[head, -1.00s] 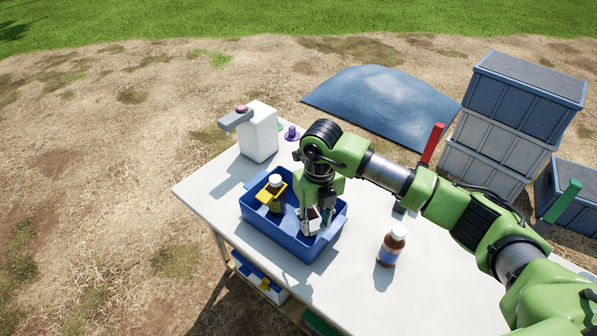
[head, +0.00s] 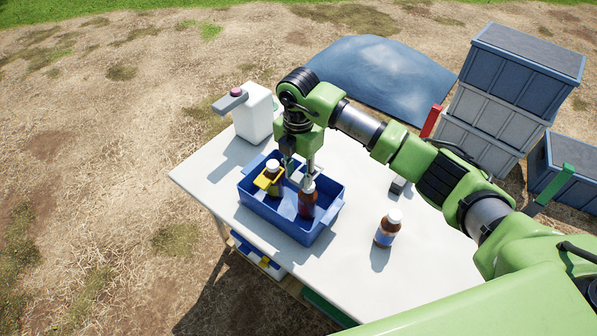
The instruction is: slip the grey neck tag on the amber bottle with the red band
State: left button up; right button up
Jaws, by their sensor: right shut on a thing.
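The blue tray (head: 263,214) on the white table holds two bottles. The amber bottle with the red band (head: 307,206) stands upright in its right part, its top partly covered by my right gripper. My right gripper (head: 301,180) points down over the tray and is shut on a small pale grey piece, which looks like the grey neck tag (head: 315,172). Whether the tag is around the bottle's neck or just above it, I cannot tell. The other bottle (head: 272,167), with a white cap, wears a yellow tag (head: 267,181). My left gripper is not in view.
A brown bottle with a white cap (head: 388,228) stands on the table (head: 350,275) right of the tray. A white jug-like container (head: 256,115) stands at the back left. A small dark object (head: 397,186) lies behind the brown bottle. Crates (head: 510,95) are stacked beyond the table.

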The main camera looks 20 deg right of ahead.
jog(key=shift+f, duration=0.1)
jog(key=shift+f+b, duration=1.75)
jog(key=shift+f, duration=0.6)
jog(key=shift+a+f, duration=0.1)
jog(key=shift+f, duration=0.1)
jog(key=shift+f+b, duration=1.35)
jog(key=shift+f, duration=0.3)
jog(key=o, duration=0.9)
